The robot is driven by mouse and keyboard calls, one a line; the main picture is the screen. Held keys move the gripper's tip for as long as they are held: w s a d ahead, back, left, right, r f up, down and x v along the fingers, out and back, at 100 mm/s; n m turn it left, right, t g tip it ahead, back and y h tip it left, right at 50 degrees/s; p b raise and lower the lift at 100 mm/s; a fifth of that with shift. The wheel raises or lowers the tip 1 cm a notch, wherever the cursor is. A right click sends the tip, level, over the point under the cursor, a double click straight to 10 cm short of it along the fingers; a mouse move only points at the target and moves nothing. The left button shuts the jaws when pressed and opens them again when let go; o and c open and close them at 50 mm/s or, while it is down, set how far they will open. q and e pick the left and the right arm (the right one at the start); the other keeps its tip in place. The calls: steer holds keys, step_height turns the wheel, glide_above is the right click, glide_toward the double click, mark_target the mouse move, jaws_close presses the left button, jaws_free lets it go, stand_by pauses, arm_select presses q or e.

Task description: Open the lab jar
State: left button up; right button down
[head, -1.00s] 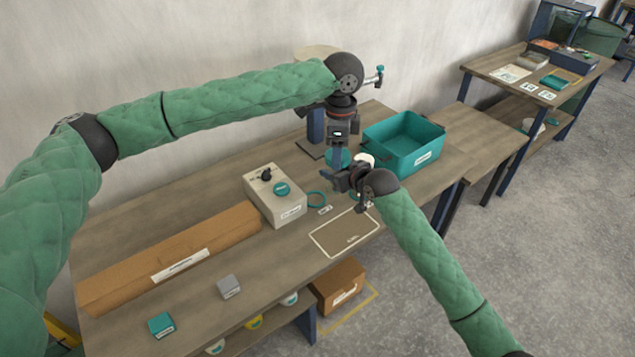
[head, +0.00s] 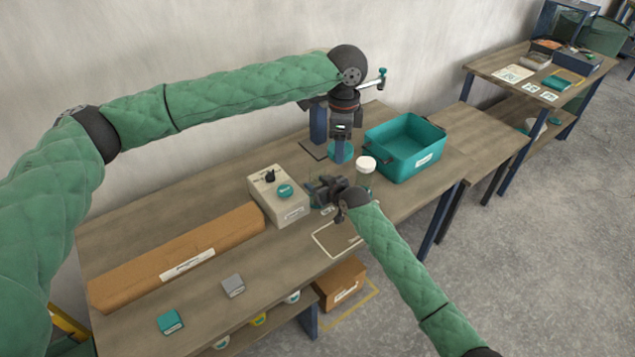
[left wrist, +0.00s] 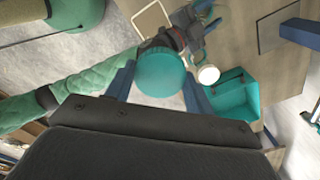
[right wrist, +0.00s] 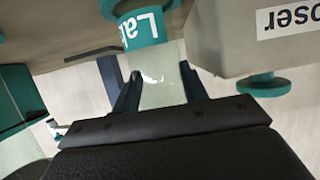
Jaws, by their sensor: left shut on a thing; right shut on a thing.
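My left gripper (head: 341,143) is shut on a round teal lid (left wrist: 160,73), held flat above the table. The lid also shows below the left gripper in the head view (head: 341,153). My right gripper (head: 316,190) is lower and nearer, beside the grey box. It is shut on the lab jar, whose translucent body (right wrist: 162,88) sits between its fingers in the right wrist view. A teal band with a partly visible label (right wrist: 143,27) is on the jar. The lid and jar are apart. My right gripper mostly hides the jar in the head view.
A box with a teal knob (head: 285,207) stands close left of my right gripper. A white-capped clear jar (head: 366,166) and a teal bin (head: 432,152) are to the right. A long brown carton (head: 150,270) lies at left.

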steer(key=shift+f, duration=0.2)
steer(key=c, duration=0.8)
jaws_free()
steer(key=shift+r, duration=0.1)
steer(key=shift+o, duration=0.2)
